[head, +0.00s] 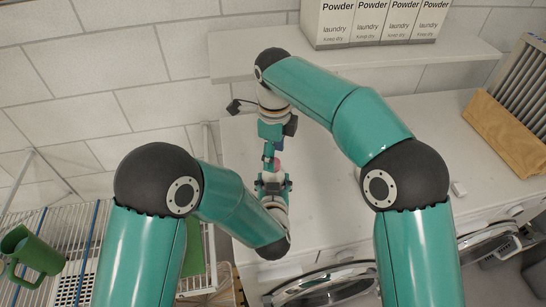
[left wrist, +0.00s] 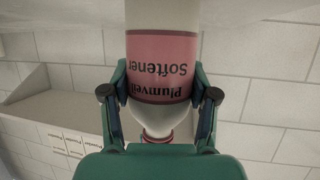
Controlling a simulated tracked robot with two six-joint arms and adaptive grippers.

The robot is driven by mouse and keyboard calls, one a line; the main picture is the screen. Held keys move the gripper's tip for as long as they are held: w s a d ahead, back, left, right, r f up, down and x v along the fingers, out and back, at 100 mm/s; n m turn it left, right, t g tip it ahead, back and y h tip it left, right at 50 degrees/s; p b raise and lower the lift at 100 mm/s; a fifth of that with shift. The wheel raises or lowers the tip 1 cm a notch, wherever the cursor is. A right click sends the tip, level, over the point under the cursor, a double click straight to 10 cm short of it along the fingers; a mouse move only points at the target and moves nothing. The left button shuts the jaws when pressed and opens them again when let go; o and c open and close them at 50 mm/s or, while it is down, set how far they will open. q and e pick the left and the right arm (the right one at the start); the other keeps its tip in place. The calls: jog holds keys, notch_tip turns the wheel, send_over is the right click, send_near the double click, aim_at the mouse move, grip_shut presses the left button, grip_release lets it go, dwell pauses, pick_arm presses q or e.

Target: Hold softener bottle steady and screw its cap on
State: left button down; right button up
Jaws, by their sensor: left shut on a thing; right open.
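The softener bottle (left wrist: 162,65) is white with a pink label whose print appears upside down in the left wrist view. My left gripper (left wrist: 160,105) is shut on it, one finger on each side near the label. A reddish band (left wrist: 165,139) shows at its neck, partly behind my gripper; I cannot tell whether it belongs to the cap. In the head view my left gripper (head: 272,186) is at the counter with the bottle mostly hidden. A small reddish part (head: 277,162) shows just above it. My right gripper (head: 269,158) is open directly above, close to the bottle's top.
Powder boxes (head: 375,22) stand on a shelf (head: 225,68) behind the arms. The white counter (head: 335,215) is mostly clear to the right. A wire rack (head: 60,235) with a green mug (head: 38,254) is at lower left.

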jog(key=shift+r, duration=1.25)
jog(key=shift+c, duration=0.4)
